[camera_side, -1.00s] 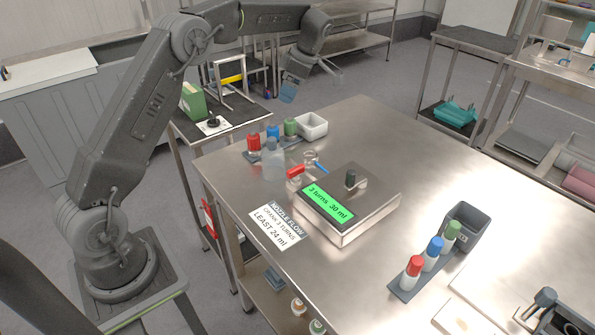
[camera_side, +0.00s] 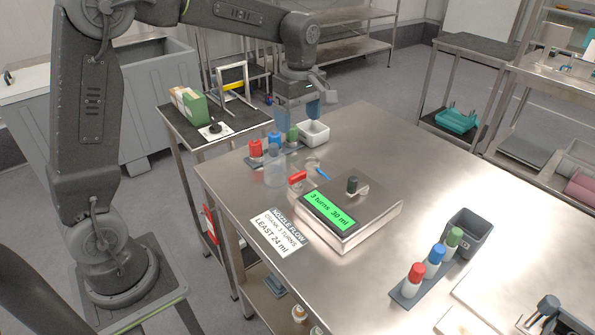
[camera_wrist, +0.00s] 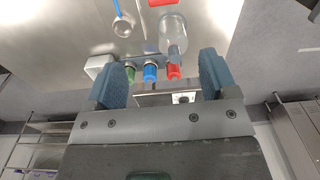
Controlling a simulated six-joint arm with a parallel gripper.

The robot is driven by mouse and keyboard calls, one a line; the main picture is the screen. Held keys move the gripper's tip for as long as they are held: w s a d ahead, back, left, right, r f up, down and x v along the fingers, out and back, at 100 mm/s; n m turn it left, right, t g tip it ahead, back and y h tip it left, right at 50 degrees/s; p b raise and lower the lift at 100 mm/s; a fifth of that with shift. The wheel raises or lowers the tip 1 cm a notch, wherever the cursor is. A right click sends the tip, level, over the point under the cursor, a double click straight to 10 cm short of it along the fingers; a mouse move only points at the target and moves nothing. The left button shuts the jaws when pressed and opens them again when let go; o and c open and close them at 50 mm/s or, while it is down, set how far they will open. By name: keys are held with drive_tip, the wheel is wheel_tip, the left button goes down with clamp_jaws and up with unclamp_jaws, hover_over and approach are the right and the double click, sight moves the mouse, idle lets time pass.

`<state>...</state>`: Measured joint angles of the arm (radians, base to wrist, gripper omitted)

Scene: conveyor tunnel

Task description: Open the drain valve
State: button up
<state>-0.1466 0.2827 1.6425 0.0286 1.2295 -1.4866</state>
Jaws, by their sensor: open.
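A red lever (camera_side: 297,178) sits between a clear bottle (camera_side: 274,170) and the display box (camera_side: 350,205); I cannot tell for certain that it is the drain valve's handle. The box's green screen (camera_side: 329,211) reads "3 turns 30 ml", and a dark knob (camera_side: 352,185) stands on top. My gripper (camera_side: 299,110) is open and empty above the far end of the table, near the small bottles and white bin. In the wrist view my gripper (camera_wrist: 160,60) has its blue fingers apart; the clear bottle (camera_wrist: 173,35) and part of the red lever (camera_wrist: 160,3) appear beyond them.
Red, blue and green capped bottles (camera_side: 274,140) stand by a white bin (camera_side: 314,132). A small clear cup (camera_side: 312,162) has a blue stick (camera_side: 323,174) beside it. Another bottle rack (camera_side: 408,287) and dark bin (camera_side: 468,232) are at the right. Steel table (camera_side: 400,140) is clear behind the box.

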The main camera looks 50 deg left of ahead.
sight(298, 174)
drive_tip(key=shift+m, duration=0.3)
drive_tip(key=f, duration=0.9)
drive_tip(key=s+d+f, duration=0.1)
drive_tip(key=f, duration=0.4)
drive_tip(key=shift+r, duration=0.1)
drive_tip(key=c, duration=0.9)
drive_tip(key=shift+c, duration=0.2)
